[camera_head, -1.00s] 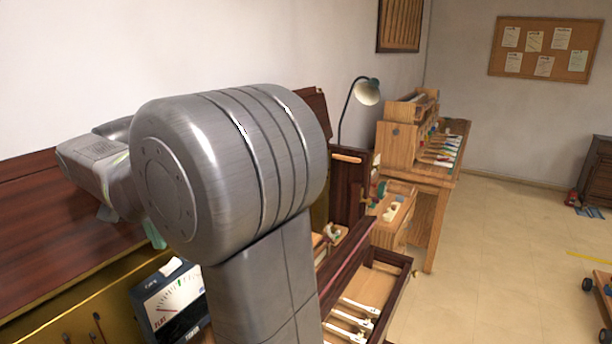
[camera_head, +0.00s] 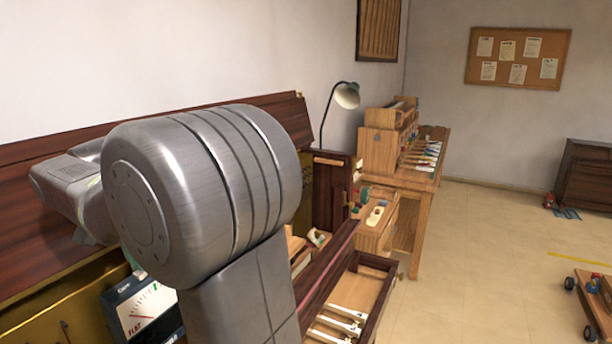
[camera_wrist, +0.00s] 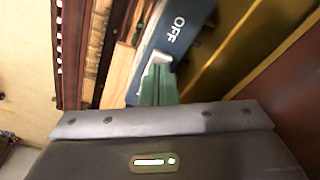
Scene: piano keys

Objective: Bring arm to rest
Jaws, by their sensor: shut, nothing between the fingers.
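My gripper (camera_wrist: 157,85) shows in the wrist view as pale green fingers close together, shut and empty. They lie in front of a dark blue box marked OFF (camera_wrist: 182,25); I cannot tell whether they touch it. In the head view my grey arm fills the left middle and hides most of the gripper. Beneath it is the dark wooden piano (camera_head: 30,235) with its lid raised. A meter box (camera_head: 145,308) with a white dial stands in the piano's open front, partly hidden by my arm.
A dark wooden tray (camera_head: 375,290) holding white keys projects at the piano's right end. Beyond it are a desk lamp (camera_head: 346,95) and a wooden workbench (camera_head: 425,185) with tools. A low wheeled cart (camera_head: 595,300) stands at the right edge. The tiled floor between is clear.

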